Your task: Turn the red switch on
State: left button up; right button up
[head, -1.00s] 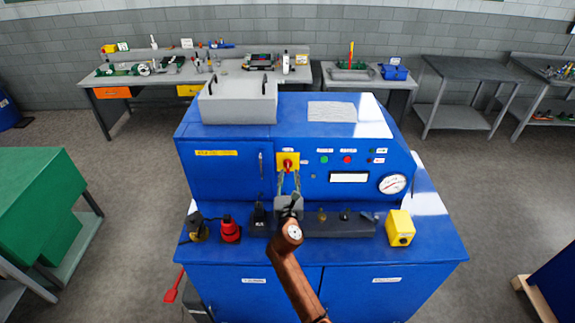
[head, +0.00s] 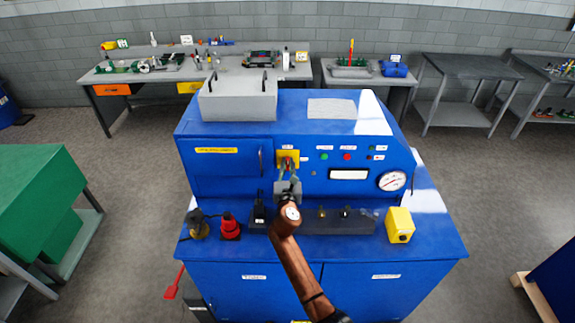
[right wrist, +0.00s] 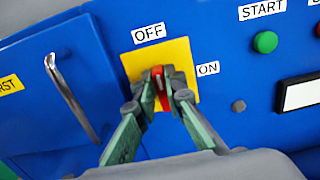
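The red switch (right wrist: 159,84) is a knob on a yellow plate (right wrist: 185,56) on the blue machine's front. OFF is printed above the plate and ON to its right. The knob looks roughly upright, towards OFF; its lower part is partly hidden by my fingers. In the head view the yellow plate (head: 294,154) is at the panel's middle. My right gripper (head: 288,167) reaches it from below and in front. In the right wrist view the right gripper's fingertips (right wrist: 160,88) lie on both sides of the knob, appearing closed on it. My left gripper is not in view.
The blue machine (head: 225,175) has a green START button (right wrist: 265,42) right of the switch and a door handle (right wrist: 68,85) left of it. A ledge below holds a red part (head: 229,228), dark fittings and a yellow box (head: 400,225). Benches stand behind.

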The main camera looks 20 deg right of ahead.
grip_shut()
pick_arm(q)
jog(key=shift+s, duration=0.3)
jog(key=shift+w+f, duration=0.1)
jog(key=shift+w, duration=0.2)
pick_arm(e)
jog(key=shift+m, duration=0.3)
pick_arm(q)
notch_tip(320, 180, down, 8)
jog(key=b, duration=0.8)
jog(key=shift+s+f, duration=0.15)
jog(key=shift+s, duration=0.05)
pick_arm(e)
jog(key=shift+s+d+f+m, duration=0.1)
jog(key=shift+d+f+m, duration=0.15)
jog(key=shift+m, duration=2.65)
jog(key=shift+s+d+f+m, duration=0.1)
jog(key=shift+d+f+m, duration=0.15)
jog(key=shift+m, duration=2.65)
jog(key=shift+d+f+m, duration=0.15)
jog(key=shift+f+m, duration=0.15)
jog(key=shift+m, duration=2.6)
pick_arm(q)
jog(key=shift+b, duration=0.3)
